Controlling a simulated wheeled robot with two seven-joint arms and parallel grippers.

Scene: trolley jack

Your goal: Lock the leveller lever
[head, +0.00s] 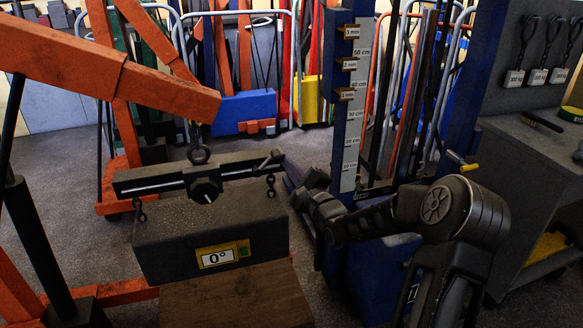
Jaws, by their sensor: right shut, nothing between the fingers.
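The leveller (150,182), a dark slotted bar with a hexagonal knob (204,190) at its middle, hangs level from the hook (198,154) of an orange crane. A small dark lever (268,160) sticks up at its right end; I cannot tell from its shape whether it is locked. Chains join the bar to a dark block (180,247) with a "0°" display (217,257). My right gripper (297,193) is shut and empty, just right of the block and below and right of the lever, with a gap between. My left gripper is out of view.
The orange crane boom (110,75) crosses the upper left. A blue post with a height scale (351,120) stands behind my right arm. A wooden surface (235,300) lies below the block.

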